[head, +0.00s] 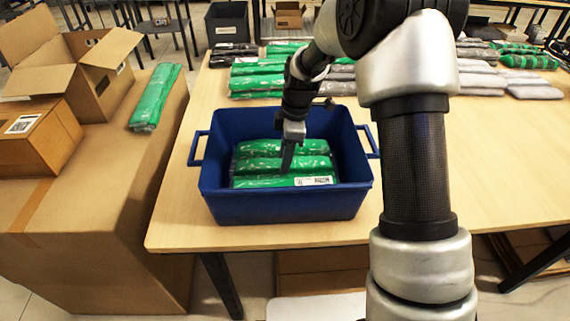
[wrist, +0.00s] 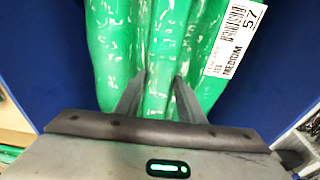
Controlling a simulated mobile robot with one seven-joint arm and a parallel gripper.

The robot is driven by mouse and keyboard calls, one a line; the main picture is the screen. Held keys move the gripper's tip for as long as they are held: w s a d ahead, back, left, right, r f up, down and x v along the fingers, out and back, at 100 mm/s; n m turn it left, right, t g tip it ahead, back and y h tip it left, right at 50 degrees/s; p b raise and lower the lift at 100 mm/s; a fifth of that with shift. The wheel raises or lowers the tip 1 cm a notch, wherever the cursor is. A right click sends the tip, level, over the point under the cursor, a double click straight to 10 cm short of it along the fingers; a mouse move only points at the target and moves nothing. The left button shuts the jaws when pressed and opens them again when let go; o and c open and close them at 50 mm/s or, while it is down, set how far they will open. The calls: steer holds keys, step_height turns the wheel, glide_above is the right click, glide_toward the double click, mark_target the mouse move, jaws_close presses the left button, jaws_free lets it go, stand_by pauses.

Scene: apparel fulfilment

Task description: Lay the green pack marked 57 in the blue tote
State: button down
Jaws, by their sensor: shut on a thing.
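The green pack (wrist: 112,50) in clear film carries a white label reading MEDIUM and 57 in the wrist view. It lies inside the blue tote (head: 285,207), where it shows as several green folds with the label at the front right (head: 250,182). My gripper (head: 287,165) reaches down into the tote and is shut on the pack's middle fold. In the wrist view the fingertips (wrist: 155,82) pinch that fold from both sides. The tote's blue wall and floor surround the pack. Whether the pack's underside touches the floor is hidden.
The tote stands near the table's (head: 172,232) front left. Rows of green, grey and black packs (head: 258,82) lie behind it. Another green pack (head: 156,97) lies on a large carton at left, beside open boxes (head: 92,85). A dark bin (head: 228,28) stands at the back.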

steer(key=shift+f, duration=1.1)
steer(key=shift+f+b, duration=0.55)
steer(key=shift+f, duration=0.05)
steer(key=c, duration=1.2)
jaws_free()
